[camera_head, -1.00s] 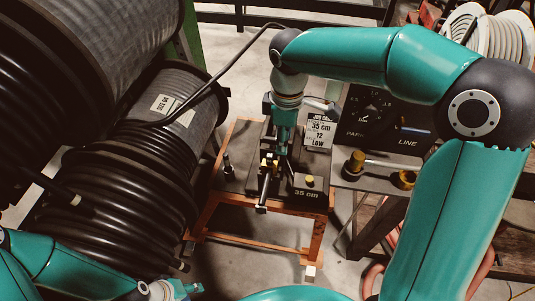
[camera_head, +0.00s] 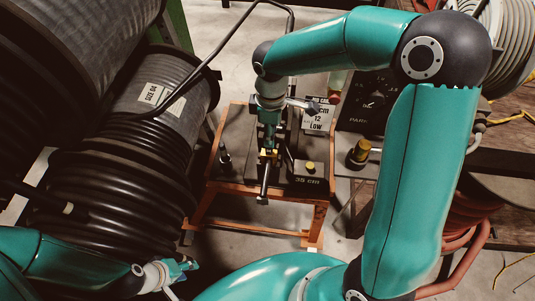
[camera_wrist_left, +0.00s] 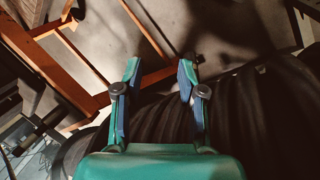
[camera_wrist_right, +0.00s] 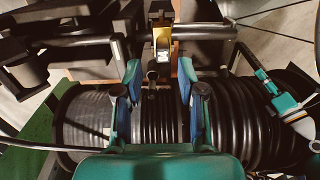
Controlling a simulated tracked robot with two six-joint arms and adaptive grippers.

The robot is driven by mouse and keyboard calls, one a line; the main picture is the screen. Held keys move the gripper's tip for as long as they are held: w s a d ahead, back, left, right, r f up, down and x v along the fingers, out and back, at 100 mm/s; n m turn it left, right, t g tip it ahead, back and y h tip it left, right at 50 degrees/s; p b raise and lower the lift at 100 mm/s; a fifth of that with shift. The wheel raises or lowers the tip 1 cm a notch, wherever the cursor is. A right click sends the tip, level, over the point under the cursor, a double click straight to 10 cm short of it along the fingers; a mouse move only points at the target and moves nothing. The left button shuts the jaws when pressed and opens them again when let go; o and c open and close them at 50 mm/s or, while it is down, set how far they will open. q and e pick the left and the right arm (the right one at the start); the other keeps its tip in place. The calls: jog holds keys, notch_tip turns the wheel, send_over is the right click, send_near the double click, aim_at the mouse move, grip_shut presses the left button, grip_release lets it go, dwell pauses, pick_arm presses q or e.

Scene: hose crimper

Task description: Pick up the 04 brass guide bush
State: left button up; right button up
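A brass-coloured bush (camera_head: 361,151) stands on the dark bench right of the orange stand; no number is readable on it. Another brass-coloured piece (camera_wrist_right: 162,44) sits on a black bar of the stand, just beyond my right fingertips in the right wrist view. My right gripper (camera_wrist_right: 158,72) is open above this bar, with a small dark post between or below its fingers; I cannot tell its depth. It points down over the stand in the head view (camera_head: 268,145). My left gripper (camera_wrist_left: 158,70) is open and empty, low beside the hose drum.
Large black hose drums (camera_head: 110,190) fill the left side, one labelled SIZE 04. The orange stand (camera_head: 265,194) carries a "35 cm" block with a yellow knob (camera_head: 310,167) and a job card (camera_head: 318,115). A dial panel (camera_head: 372,103) stands behind the bench. Open floor lies below the stand.

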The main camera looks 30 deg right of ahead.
aim_at(269, 150)
jog(key=f, duration=0.8)
jog(key=shift+a+p, duration=0.2)
jog(key=shift+p, duration=0.2)
jog(key=shift+c, duration=0.3)
grip_shut()
